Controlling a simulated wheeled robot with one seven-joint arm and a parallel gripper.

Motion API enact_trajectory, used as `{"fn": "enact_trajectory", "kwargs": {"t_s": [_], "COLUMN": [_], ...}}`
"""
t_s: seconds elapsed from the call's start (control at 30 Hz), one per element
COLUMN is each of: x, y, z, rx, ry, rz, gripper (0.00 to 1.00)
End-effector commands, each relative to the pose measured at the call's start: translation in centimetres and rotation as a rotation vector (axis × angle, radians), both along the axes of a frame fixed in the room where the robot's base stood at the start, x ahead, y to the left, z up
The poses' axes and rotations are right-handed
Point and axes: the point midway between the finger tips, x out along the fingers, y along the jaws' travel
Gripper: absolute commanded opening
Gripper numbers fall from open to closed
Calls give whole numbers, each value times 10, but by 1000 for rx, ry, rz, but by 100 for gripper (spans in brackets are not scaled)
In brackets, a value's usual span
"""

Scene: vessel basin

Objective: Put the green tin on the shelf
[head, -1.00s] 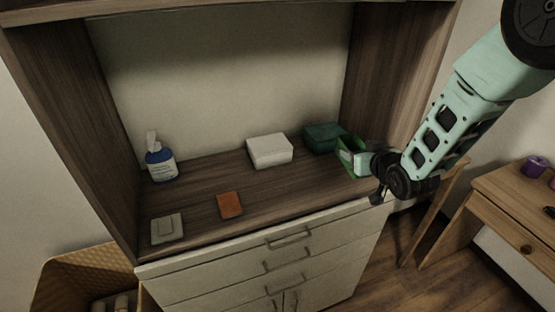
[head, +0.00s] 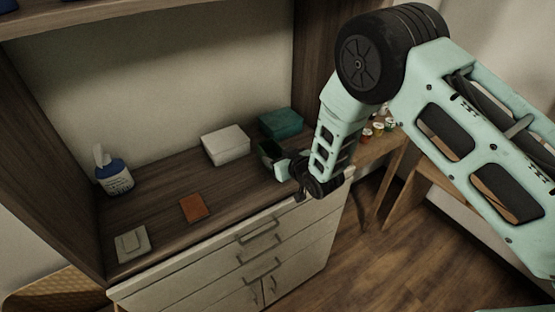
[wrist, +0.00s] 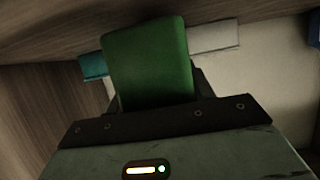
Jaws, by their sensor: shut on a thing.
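The green tin (wrist: 148,65) is held in my gripper (wrist: 155,108) and fills the middle of the wrist view. In the head view, the tin (head: 268,150) shows as a small dark green shape at the right end of the wooden cabinet top, in front of the teal box. My gripper (head: 284,166) is shut on it; the fingertips are mostly hidden. I cannot tell whether the tin touches the surface. A wooden shelf board (head: 150,6) runs across the top of the cabinet, with blue things partly in view at its left end.
On the cabinet top (head: 160,190) are a teal box (head: 281,123), a white box (head: 226,144), a blue pump bottle (head: 115,178), a brown flat item (head: 194,208) and a pale flat item (head: 132,243). A side panel (head: 312,65) bounds the right. Small jars (head: 378,130) stand beyond my arm.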

Motion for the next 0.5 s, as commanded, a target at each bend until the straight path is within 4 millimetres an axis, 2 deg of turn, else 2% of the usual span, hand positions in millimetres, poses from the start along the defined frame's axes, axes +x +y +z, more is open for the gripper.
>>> {"fn": "enact_trajectory", "kwargs": {"t_s": [0.2, 0.5], "x": [0, 0], "y": [0, 0], "z": [-19, -21], "rx": [0, 1], "ry": [0, -1], "rz": [1, 1], "gripper": [29, 29]}}
